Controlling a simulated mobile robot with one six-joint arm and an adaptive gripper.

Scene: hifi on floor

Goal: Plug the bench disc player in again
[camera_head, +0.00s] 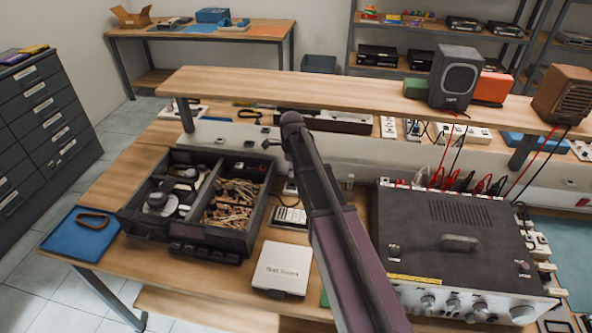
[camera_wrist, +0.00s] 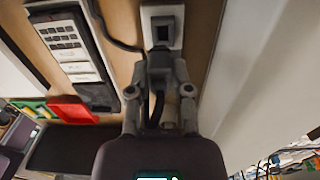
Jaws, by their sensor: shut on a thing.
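In the wrist view, my gripper (camera_wrist: 160,88) is shut on a black plug (camera_wrist: 159,66) with a dark cable. The plug points toward a white socket (camera_wrist: 178,38) with a dark square opening, very close to it. I cannot tell whether plug and socket touch. Another dark cable curves in from the upper left beside the plug. In the head view, my arm reaches over the bench and the gripper and plug are hidden. A flat black unit (camera_head: 340,121) stands under the raised shelf; I cannot tell whether it is the disc player.
On the bench are a divided dark tray (camera_head: 142,229), a white box (camera_head: 282,268) and a large instrument (camera_head: 445,235) with red and black leads. The raised shelf (camera_head: 300,88) spans the bench and carries speakers.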

